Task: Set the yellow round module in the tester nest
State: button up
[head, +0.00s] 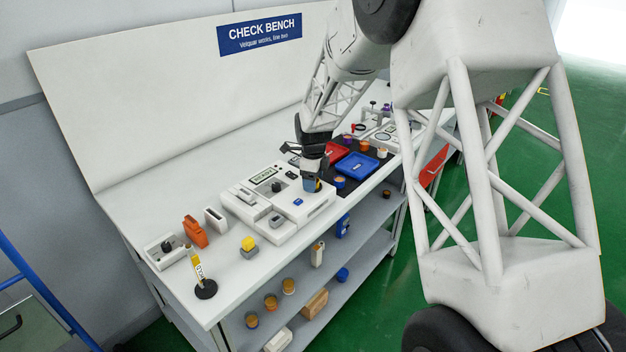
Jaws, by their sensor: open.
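The tester is a white boxy device (262,222) on the bench, with a small display and a dark knob on top. My gripper (311,187) points down over the tester's right end, its jaws open. A small yellow round piece (318,186), apparently the yellow round module, shows at the fingertips, partly hidden by them. It is low at the tester's top, where the nest seems to be; the nest itself is hidden. I cannot tell whether the module is fully seated or whether the fingers touch it.
A dark mat with a red tray (335,152), a blue tray (357,165) and several round modules lies to the right. A yellow-topped grey block (249,248), an orange holder (194,232) and a stand with a black base (205,289) are at left. A shelf is below.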

notch_tip(320, 180, up, 12)
jog(key=shift+r, duration=0.15)
dwell(0.7)
dwell(0.7)
jog(key=s+d+r+n, duration=0.3)
jog(key=s+r+n, duration=0.1)
jog(key=s, duration=0.4)
jog(key=s+d+r+n+t, duration=0.1)
jog(key=s+d+r+n, duration=0.15)
jog(key=s, duration=0.55)
jog(key=s+d+r+n, duration=0.2)
jog(key=s+r+n, duration=0.25)
jog(key=s, duration=0.35)
jog(key=s+d+f+n, duration=0.1)
jog(key=s+n, duration=0.4)
jog(key=s, duration=0.7)
jog(key=s+d+f+n+t, duration=0.1)
jog(key=s+n, duration=0.5)
jog(key=s, duration=0.6)
jog(key=shift+s+d+f+t, duration=0.35)
jog(key=shift+d+f, duration=0.4)
jog(key=shift+d, duration=0.25)
